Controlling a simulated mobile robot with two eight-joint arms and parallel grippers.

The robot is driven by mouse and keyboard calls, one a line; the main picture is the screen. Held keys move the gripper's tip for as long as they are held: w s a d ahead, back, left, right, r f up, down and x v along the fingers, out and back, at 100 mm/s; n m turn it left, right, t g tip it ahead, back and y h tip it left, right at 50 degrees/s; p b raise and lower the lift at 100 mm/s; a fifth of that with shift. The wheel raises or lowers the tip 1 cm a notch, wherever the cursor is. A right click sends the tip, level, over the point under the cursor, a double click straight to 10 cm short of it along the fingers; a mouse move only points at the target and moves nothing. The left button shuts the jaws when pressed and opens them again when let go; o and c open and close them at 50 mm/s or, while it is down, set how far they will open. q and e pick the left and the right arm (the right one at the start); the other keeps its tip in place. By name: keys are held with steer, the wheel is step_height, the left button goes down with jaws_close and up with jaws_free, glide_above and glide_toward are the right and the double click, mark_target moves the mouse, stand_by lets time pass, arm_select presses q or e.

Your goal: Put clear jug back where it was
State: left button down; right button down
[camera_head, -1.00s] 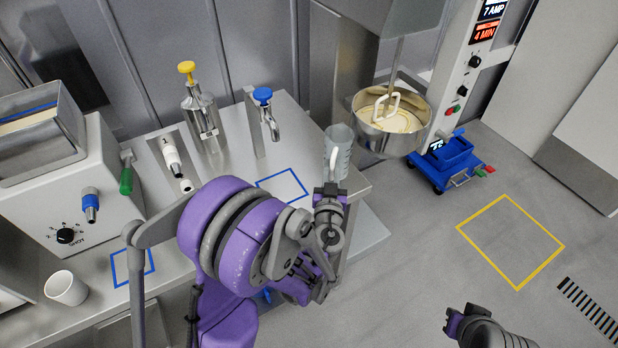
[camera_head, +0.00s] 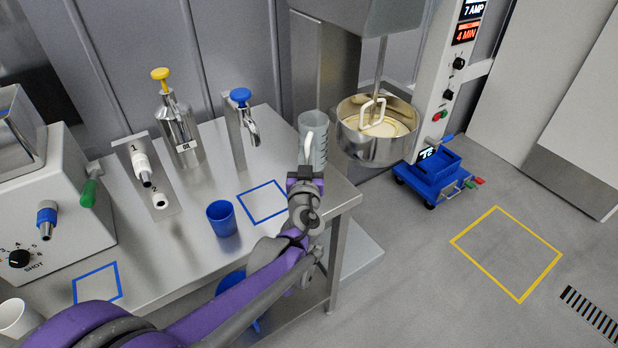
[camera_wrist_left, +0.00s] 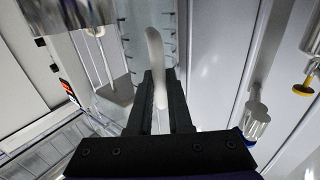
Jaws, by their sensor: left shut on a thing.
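The clear jug (camera_head: 319,130) is upright at the back right of the steel table (camera_head: 185,222), left of the mixer bowl. My left gripper (camera_head: 306,172) is shut on its pale handle. The left wrist view shows the handle (camera_wrist_left: 156,60) between the black fingers (camera_wrist_left: 158,100), with the jug's marked wall behind. I cannot tell whether the jug's base touches the table, as the gripper partly hides it. My right gripper is out of view.
The blue-outlined square (camera_head: 240,203) in front of the tap (camera_head: 240,120) is empty. A blue cup (camera_head: 222,220) stands left of it. The oil dispenser (camera_head: 178,130) is behind. The mixer bowl (camera_head: 375,145) is close right of the jug.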

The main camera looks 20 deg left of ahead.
arm_select(q)
steer(key=shift+f+b, duration=0.5)
steer(key=shift+f, duration=2.45)
steer(key=shift+f, duration=0.15)
steer(key=c, duration=0.8)
jaws_free()
steer(key=shift+c, duration=0.2)
steer(key=shift+s+r, duration=0.1)
steer(key=shift+r, duration=0.1)
steer(key=v, duration=1.2)
steer(key=shift+f, duration=0.1)
